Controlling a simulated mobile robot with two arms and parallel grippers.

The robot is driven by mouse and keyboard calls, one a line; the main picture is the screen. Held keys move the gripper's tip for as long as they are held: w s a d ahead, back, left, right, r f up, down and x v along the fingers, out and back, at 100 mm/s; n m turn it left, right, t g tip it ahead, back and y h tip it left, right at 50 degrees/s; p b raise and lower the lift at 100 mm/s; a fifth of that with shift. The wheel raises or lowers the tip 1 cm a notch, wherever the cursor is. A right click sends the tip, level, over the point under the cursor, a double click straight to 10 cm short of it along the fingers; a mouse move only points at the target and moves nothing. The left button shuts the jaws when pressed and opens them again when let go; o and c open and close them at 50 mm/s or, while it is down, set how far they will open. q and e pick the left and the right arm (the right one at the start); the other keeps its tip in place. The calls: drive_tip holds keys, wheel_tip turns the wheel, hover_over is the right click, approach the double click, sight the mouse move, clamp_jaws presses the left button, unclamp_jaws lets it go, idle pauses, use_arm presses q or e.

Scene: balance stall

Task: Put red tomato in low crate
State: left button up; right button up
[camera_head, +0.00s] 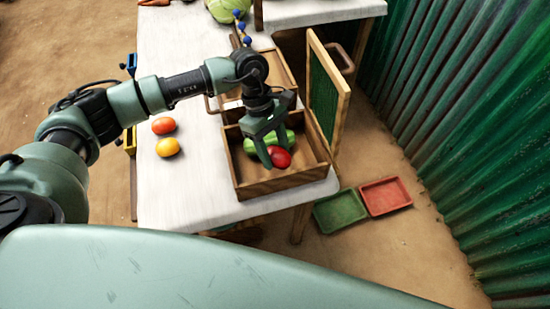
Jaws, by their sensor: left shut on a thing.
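A red tomato (281,158) shows at the fingertips of my left gripper (273,154). The gripper reaches down over the low wooden crate (285,185) at the front right of the white table and is shut on the tomato. The tomato is within the crate's outline; I cannot tell whether it touches the crate floor. A green vegetable (254,146) lies in the crate beside the tomato, partly hidden by the fingers. My right gripper is not in view.
An orange-red tomato (164,125) and a yellow one (168,147) lie on the white table (190,190), left of the crate. Green (340,211) and red (386,196) trays lie on the ground.

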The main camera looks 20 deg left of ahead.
sight(274, 159)
use_arm(q)
wheel_tip(274, 159, down, 4)
drive_tip(key=shift+f, duration=0.55)
drive_tip(key=o, duration=1.4)
drive_tip(key=shift+r, duration=0.1)
drive_tip(key=shift+r+p, duration=0.2)
drive_tip(key=shift+p, duration=0.15)
drive_tip(key=shift+w+a+r, duration=0.15)
drive_tip(key=shift+w+r, duration=0.05)
drive_tip(key=shift+r, duration=0.05)
drive_tip(key=b+v, duration=0.2)
drive_tip(key=v, duration=0.9)
drive_tip(key=shift+b, duration=0.4)
